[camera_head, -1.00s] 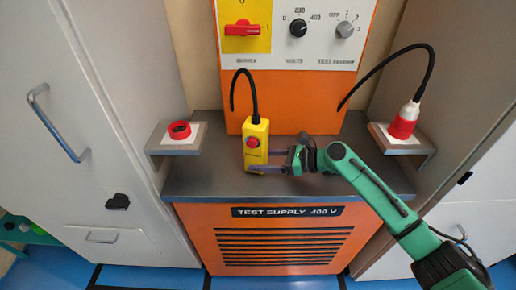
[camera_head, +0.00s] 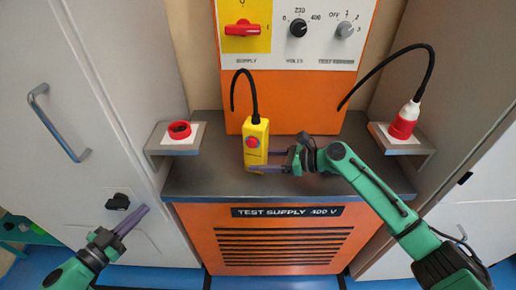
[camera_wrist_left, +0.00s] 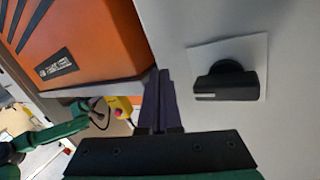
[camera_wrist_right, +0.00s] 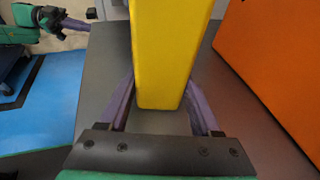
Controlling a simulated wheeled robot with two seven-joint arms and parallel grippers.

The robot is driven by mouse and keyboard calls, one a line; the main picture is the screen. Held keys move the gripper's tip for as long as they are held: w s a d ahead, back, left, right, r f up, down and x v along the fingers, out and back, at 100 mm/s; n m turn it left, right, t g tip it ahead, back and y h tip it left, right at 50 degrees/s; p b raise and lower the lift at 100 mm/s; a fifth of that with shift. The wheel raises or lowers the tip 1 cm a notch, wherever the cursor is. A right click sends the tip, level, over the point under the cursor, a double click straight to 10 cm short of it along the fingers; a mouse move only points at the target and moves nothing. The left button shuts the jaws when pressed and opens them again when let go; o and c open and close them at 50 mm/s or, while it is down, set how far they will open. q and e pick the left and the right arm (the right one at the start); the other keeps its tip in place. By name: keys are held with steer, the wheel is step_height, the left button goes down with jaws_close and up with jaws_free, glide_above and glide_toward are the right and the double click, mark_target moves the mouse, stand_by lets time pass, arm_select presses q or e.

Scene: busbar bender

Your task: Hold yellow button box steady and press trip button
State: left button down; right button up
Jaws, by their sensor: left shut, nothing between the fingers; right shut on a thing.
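The yellow button box (camera_head: 256,150) stands upright on the grey shelf, with a black cable rising from its top. Its red trip button (camera_head: 251,142) faces me with a bluish surround. My right gripper (camera_head: 258,160) is shut on the lower part of the box; in the right wrist view the fingers hold the yellow box (camera_wrist_right: 165,60) from both sides. My left gripper (camera_head: 140,215) is shut and empty at lower left, in front of the left cabinet and well apart from the box. The left wrist view shows its closed fingers (camera_wrist_left: 160,85) and the small, distant box (camera_wrist_left: 121,107).
A black rotary handle (camera_head: 118,202) on the left cabinet is near my left gripper. A red socket (camera_head: 180,130) sits on the left side shelf, a red plug (camera_head: 404,121) on the right one. The grey shelf (camera_head: 205,180) is clear left of the box.

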mark_target(252, 144)
arm_select(q)
steer(key=s+d+r+m+g+h, duration=0.5)
steer(key=s+d+r+m+g, duration=0.15)
steer(key=d+r+m, duration=0.4)
steer(key=w+d+r+m+h, duration=0.2)
steer(key=w+d+r+m, duration=0.1)
steer(key=d+m, duration=0.6)
steer(key=w+d+r+m+h, duration=0.25)
steer(key=d+m, duration=0.35)
steer(key=m, duration=0.4)
steer(key=w+d+m, duration=0.1)
steer(key=w+d, duration=0.2)
steer(key=w, duration=0.5)
steer(key=shift+w+r, duration=0.15)
steer(key=shift+w, duration=0.1)
